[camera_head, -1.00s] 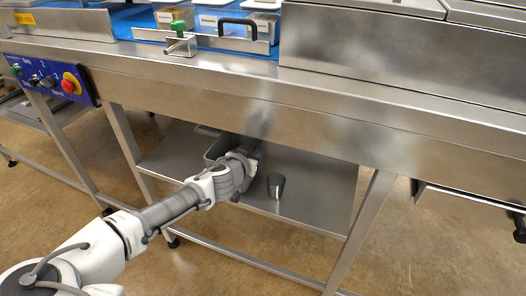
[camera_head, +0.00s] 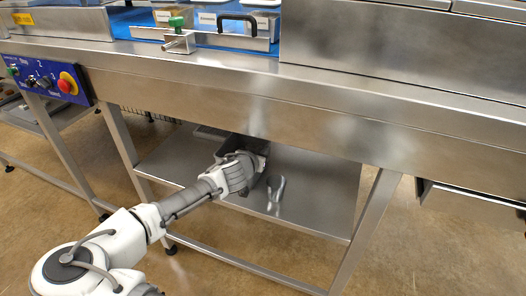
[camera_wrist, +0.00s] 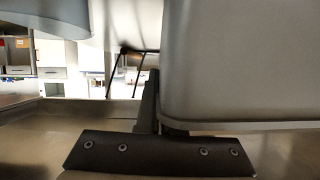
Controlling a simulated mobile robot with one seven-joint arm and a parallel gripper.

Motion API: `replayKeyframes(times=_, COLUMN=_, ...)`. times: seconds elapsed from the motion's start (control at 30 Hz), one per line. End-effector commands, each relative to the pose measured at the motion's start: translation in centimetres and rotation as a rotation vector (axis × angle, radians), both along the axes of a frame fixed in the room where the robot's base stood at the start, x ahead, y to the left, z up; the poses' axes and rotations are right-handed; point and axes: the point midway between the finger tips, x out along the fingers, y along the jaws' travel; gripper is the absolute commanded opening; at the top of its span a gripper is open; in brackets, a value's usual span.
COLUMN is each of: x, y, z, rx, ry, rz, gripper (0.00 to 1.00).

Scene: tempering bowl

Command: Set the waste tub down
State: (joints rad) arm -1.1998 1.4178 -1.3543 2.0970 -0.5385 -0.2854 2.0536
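The waste tub, which I take to be the grey metal container (camera_head: 236,143) on the lower shelf, is partly hidden behind my gripper (camera_head: 256,162) in the head view. In the wrist view a large smooth grey wall with a rounded corner, likely the same tub (camera_wrist: 240,65), fills the right side, close beside a dark upright finger. A dark bar with bolts, part of my gripper (camera_wrist: 150,115), crosses the bottom. The fingertips are hidden in the head view, and I cannot tell whether they grip the tub. I cannot tell whether the tub rests fully on the shelf.
The steel counter (camera_head: 330,135) overhangs the shelf, and a table leg (camera_head: 365,228) stands at the right. A blue control panel (camera_head: 45,82) is at the left.

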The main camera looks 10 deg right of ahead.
Motion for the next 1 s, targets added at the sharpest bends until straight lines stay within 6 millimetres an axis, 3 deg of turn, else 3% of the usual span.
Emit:
replayKeyframes(times=0.07, x=0.0, y=0.0, z=-0.2, rx=0.001, ry=-0.003, rz=-0.001, gripper=0.0)
replayKeyframes(times=0.27, x=0.0, y=0.0, z=-0.2, rx=0.0, ry=0.0, rz=-0.001, gripper=0.34)
replayKeyframes(times=0.67, x=-0.2, y=0.2, z=0.3, rx=0.0, ry=0.0, rz=0.001, gripper=0.34)
replayKeyframes(times=1.0, x=-5.0, y=3.6, z=2.9, rx=0.002, ry=0.001, rz=0.004, gripper=0.34)
